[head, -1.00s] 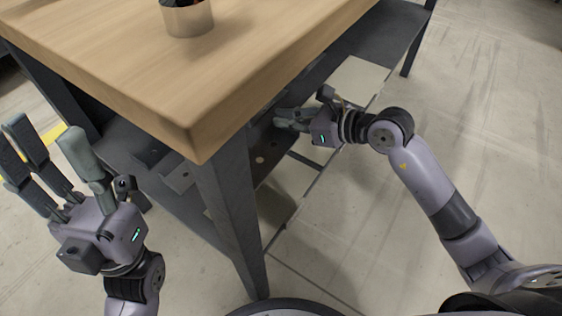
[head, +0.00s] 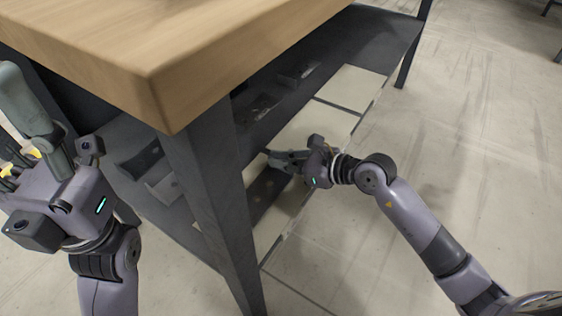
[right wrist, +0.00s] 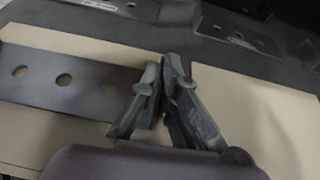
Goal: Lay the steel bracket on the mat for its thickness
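The steel bracket (head: 264,188) is a dark flat plate with round holes. It lies level over a beige mat (head: 277,238) on the low shelf; I cannot tell whether it touches fully. In the right wrist view the bracket (right wrist: 62,80) runs left from my fingers, the mat (right wrist: 100,42) showing around it. My right gripper (head: 276,160), also in the right wrist view (right wrist: 173,62), has its fingertips together at the bracket's end and seems shut on it; the contact is hidden. My left gripper (head: 18,128) is open and empty beside the table, partly out of frame.
More beige mats (head: 352,88) line the shelf's outer edge. Other dark brackets (head: 298,74) lie farther in and at the left (head: 165,186). The table leg (head: 215,200) and wooden top (head: 170,60) stand close left of my right arm.

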